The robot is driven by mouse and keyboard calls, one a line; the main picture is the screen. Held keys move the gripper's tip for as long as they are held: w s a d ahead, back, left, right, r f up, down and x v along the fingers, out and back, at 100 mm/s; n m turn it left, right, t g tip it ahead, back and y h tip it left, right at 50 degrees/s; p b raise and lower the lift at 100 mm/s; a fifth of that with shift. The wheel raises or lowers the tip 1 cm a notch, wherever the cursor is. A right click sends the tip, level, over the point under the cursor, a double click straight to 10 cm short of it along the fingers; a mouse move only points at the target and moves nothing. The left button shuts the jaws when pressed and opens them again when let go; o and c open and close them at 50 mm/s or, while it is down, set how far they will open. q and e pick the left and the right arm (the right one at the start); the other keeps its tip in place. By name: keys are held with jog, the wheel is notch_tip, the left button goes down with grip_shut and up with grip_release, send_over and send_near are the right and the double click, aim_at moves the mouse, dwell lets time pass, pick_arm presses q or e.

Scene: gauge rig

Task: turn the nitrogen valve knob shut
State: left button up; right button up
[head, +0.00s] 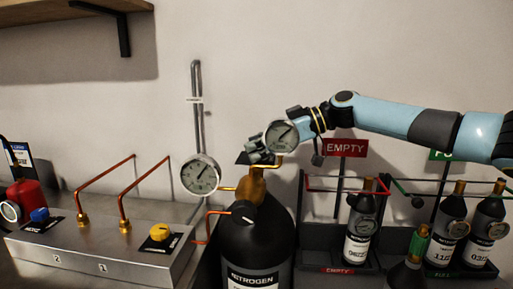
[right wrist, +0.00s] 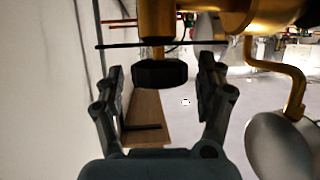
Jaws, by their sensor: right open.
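The large dark nitrogen cylinder (head: 256,240) stands upright in the middle of the head view, with a brass valve (head: 257,186) on top. In the right wrist view, the black valve knob (right wrist: 160,73) sits on a brass stem (right wrist: 157,25). My right gripper (head: 260,152) is at the top of the valve in the head view, partly hidden by a gauge. In the right wrist view my right gripper (right wrist: 163,75) is open, one finger on each side of the knob, with visible gaps. My left gripper is not in view.
Round gauges (head: 200,174) stand close to the valve and gripper. A metal panel (head: 105,250) is at left. Racks with smaller bottles (head: 362,222) and a red EMPTY sign (head: 345,147) are at right.

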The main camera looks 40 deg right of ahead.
jog(key=shift+w+a, duration=0.1)
jog(key=shift+w, duration=0.05)
jog(key=shift+c, duration=0.2)
jog(key=c, duration=1.2)
jog(key=shift+o, duration=0.2)
jog(key=m+t+h+p, duration=0.2)
jog(key=m+h+p, duration=0.1)
jog(key=p, duration=0.4)
jog(key=shift+r+m+t+h+p, duration=0.15)
jog(key=shift+m+t+h+p, duration=0.15)
jog(key=shift+m+p, duration=0.1)
jog(key=shift+f+m+t+h+p, duration=0.2)
jog(key=shift+m+t+h+p, duration=0.1)
jog(key=shift+m+h+p, duration=0.1)
jog(key=o, duration=1.2)
